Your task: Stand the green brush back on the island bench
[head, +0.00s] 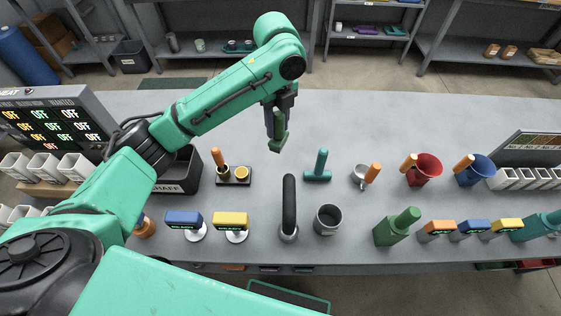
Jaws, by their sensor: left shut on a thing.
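My left gripper (278,107) is over the middle of the island bench (420,125), pointing down. It is shut on the green brush (278,143), a small dark green piece that hangs below the fingers. The upper part of the brush is hidden by the fingers. The brush looks held above the bench top, but its exact height is hard to tell.
A teal T-shaped tool (318,168) stands right of the brush. A small tray with an orange-handled tool (234,177) and a black bin (182,172) lie left. The bench behind the teal tool is clear.

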